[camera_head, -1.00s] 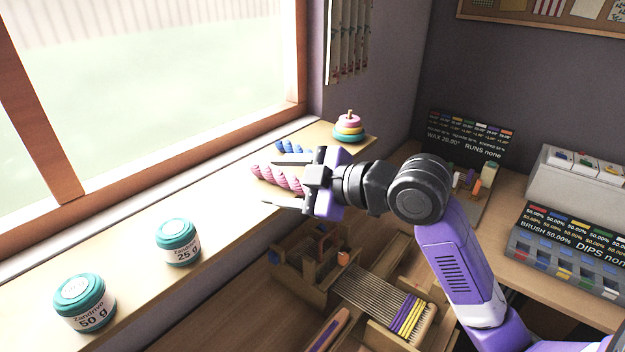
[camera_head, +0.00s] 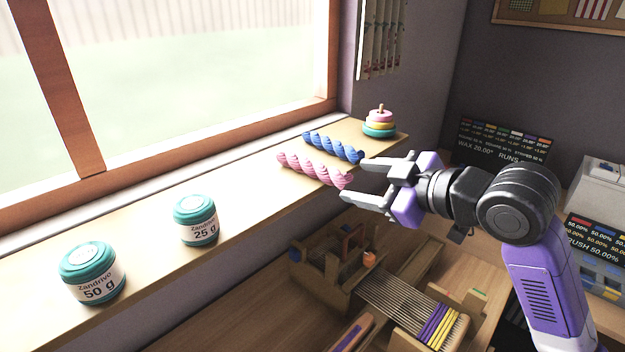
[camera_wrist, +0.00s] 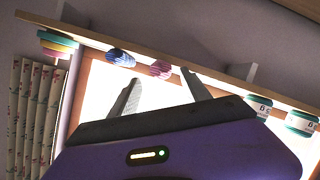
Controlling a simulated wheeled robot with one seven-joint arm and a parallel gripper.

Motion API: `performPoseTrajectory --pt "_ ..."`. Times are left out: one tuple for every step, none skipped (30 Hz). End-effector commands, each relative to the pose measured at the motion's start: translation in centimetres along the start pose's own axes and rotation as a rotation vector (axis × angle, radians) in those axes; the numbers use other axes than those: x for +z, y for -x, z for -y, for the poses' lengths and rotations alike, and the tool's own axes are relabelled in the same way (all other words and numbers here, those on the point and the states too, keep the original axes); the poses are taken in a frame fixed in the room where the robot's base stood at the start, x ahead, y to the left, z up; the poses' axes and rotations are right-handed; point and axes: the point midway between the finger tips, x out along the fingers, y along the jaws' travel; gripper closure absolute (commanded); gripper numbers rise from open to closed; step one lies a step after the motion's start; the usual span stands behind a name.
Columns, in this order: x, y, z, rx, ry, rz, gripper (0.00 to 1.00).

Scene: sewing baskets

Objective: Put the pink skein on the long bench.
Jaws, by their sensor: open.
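The pink skein (camera_head: 314,170), a twisted hank, lies on the pale wooden window ledge (camera_head: 250,195) in the head view. My gripper (camera_head: 364,181) is open and empty, just right of the skein's right end, its two fingers pointing left towards it. The skein does not appear to be between the fingers. In the wrist view the pink skein (camera_wrist: 160,69) shows end-on beyond my open gripper (camera_wrist: 160,85). I cannot tell which surface is the long bench; the ledge under the skein is long and narrow.
A blue skein (camera_head: 333,147) lies just behind the pink one. A stacking-ring toy (camera_head: 379,123) stands at the ledge's far end. Two teal-lidded jars, 25 g (camera_head: 196,220) and 50 g (camera_head: 92,273), stand nearer. A small loom (camera_head: 410,305) is below the ledge.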

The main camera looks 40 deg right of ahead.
Motion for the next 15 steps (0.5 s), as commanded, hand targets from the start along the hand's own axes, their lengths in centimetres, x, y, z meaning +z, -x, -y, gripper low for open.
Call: performPoseTrajectory --pt "0.0 -0.2 0.1 0.001 0.003 -0.002 0.45" --pt "-0.1 -0.2 0.1 0.001 0.002 -0.003 0.45" --pt "-0.2 -0.2 0.0 0.001 0.001 -0.004 0.45" --pt "-0.2 -0.3 0.0 0.002 0.001 -0.005 0.45" --pt "-0.3 -0.3 0.0 0.002 0.0 -0.005 0.45" --pt "-0.4 -0.6 -0.1 0.001 0.0 -0.004 0.45" --pt "-0.4 -0.8 -0.1 0.001 -0.001 -0.003 0.45" --pt "-0.4 -1.2 0.0 0.0 -0.002 -0.003 0.45" --pt "-0.5 -1.7 0.0 -0.001 -0.002 -0.003 0.45" --pt "-0.5 -2.2 0.0 -0.001 -0.002 -0.002 0.45" --pt "-0.5 -2.6 0.0 -0.001 -0.003 -0.002 0.45" --pt "-0.4 -3.2 0.1 -0.001 -0.002 -0.002 0.45" --pt "-0.4 -3.7 0.1 0.0 -0.002 -0.003 0.45" --pt "-0.4 -4.1 0.1 0.0 -0.002 -0.003 0.45" --pt "-0.4 -4.5 0.2 0.0 -0.001 -0.003 0.45"
